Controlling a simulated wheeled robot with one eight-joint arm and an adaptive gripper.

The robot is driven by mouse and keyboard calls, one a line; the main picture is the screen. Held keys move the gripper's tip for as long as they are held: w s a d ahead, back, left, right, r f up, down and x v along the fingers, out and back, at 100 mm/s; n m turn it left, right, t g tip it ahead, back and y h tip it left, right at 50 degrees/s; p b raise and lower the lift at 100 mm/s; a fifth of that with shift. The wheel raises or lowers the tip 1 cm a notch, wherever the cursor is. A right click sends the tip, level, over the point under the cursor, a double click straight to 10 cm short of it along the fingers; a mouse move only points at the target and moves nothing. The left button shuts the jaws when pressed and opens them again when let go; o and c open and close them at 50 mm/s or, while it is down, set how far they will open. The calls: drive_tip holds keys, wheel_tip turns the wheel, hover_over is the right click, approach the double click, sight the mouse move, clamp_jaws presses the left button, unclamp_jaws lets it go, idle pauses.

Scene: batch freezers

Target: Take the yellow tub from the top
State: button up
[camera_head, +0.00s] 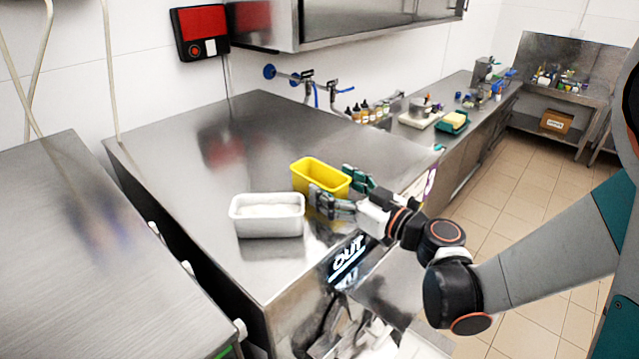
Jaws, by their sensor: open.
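A yellow tub (309,183) stands upright on the steel top of the freezer (215,145), near its right edge. My gripper (335,190) is open at the tub's right end. One finger is at the tub's near side, covering part of its front wall, and the other is beyond its right end. I cannot tell whether either finger touches the tub. A white tub (268,226) with pale contents stands just left of and nearer than the yellow one.
Another steel top (65,220) lies at the left, across a dark gap. A wall cabinet (340,22) hangs above the back. A counter behind holds several bottles (368,112) and a green tray (452,125). The freezer top's left and back areas are clear.

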drive_tip(key=shift+x, duration=1.1)
drive_tip(key=c, duration=1)
drive_tip(key=shift+r, duration=0.15)
